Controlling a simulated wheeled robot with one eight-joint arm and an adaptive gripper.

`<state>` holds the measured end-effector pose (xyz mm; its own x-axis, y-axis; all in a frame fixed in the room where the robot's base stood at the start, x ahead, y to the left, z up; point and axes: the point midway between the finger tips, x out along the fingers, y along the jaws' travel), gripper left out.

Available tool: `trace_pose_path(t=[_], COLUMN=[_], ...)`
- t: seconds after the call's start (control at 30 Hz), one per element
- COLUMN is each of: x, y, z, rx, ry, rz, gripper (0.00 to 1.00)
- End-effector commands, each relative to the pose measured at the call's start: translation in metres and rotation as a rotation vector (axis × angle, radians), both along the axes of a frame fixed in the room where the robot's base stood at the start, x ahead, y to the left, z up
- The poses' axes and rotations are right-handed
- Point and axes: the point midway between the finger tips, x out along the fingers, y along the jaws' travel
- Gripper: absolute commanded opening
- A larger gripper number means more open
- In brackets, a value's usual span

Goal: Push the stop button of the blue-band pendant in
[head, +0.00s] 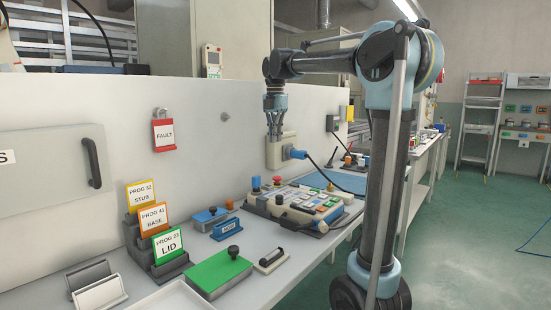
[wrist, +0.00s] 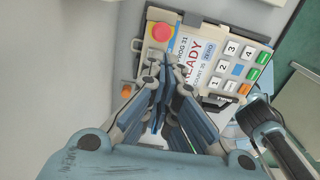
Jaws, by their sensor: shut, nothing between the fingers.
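A light grey pendant (wrist: 212,62) with a red stop button (wrist: 161,32), a screen reading READY and several keys lies below my gripper in the wrist view. In the head view, a pendant (head: 300,204) lies on the bench, with a red button (head: 278,181) at its far left. My gripper (head: 275,138) is shut and empty, pointing down above the bench. In the wrist view, its fingertips (wrist: 165,66) appear just below the red button and cover part of the screen's edge. Whether they touch anything is not clear.
A grey box with a blue plug (head: 290,153) and cable is behind my gripper. Program cards (head: 153,217), a green block (head: 218,272) and blue blocks (head: 208,217) occupy the bench to the left.

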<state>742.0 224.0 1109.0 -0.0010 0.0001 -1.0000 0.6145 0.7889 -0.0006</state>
Motion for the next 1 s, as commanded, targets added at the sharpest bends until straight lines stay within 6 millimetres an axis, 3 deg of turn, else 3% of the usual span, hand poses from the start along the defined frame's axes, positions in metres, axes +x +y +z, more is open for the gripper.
trace_pose_path(t=[0.7,1.0], x=[-0.001,-0.001], y=[0.001,0.001], z=[-0.114,-0.134], rx=[0.0,0.0], ry=[0.0,0.0], rz=[0.001,0.001], gripper=[0.0,0.0])
